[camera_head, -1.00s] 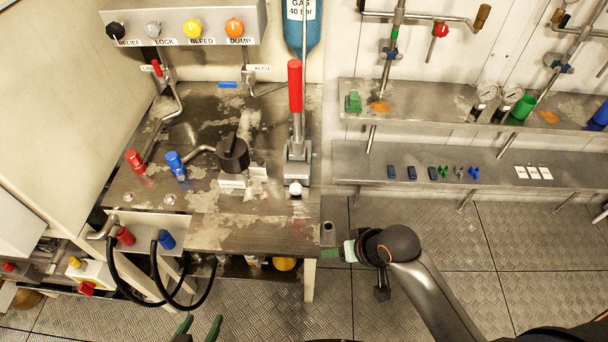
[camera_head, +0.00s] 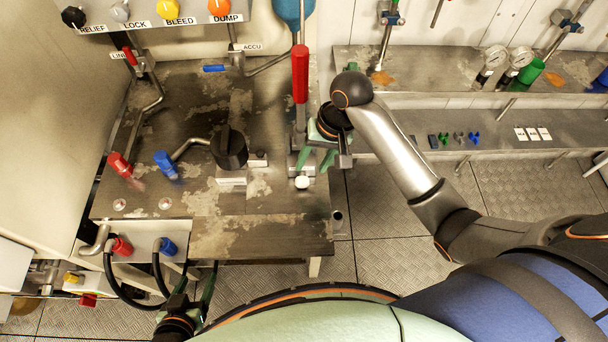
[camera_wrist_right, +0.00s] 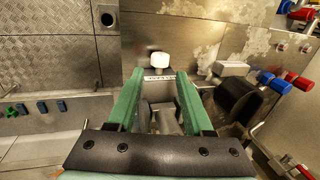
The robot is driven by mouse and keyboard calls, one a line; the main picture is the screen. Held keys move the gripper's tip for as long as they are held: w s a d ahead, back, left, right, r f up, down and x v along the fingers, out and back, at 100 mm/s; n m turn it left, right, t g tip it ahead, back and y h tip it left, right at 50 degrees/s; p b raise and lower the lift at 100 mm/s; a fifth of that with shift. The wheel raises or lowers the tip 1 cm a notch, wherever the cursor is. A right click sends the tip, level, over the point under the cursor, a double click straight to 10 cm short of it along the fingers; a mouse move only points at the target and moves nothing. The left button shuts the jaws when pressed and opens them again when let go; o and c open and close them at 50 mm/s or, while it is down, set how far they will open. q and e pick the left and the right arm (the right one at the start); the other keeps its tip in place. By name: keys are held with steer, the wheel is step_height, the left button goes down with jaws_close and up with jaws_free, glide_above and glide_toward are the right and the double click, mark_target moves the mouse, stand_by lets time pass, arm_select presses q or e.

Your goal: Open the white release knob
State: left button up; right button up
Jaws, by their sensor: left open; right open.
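The white release knob (camera_head: 302,182) sits at the front of a small metal block below the red-handled lever (camera_head: 300,75) on the bench. In the right wrist view the knob (camera_wrist_right: 159,61) lies just beyond the fingertips, centred between them and not gripped. My right gripper (camera_head: 316,162) is open above the block, its green fingers pointing toward the knob. In the wrist view the gripper (camera_wrist_right: 156,75) has one finger on each side of the labelled block. My left gripper (camera_head: 193,296) is open and empty, low beside the bench's front edge.
A black rotary knob (camera_head: 229,148) stands left of the block. Red (camera_head: 120,164) and blue (camera_head: 166,164) valve handles are farther left. Black hoses (camera_head: 113,285) hang in front of the bench. A shelf with gauges (camera_head: 494,56) is at right. The bench front (camera_head: 265,235) is clear.

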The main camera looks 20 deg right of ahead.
mark_target(304, 180)
steer(key=x, duration=0.7)
steer(key=shift+f, duration=0.15)
jaws_close()
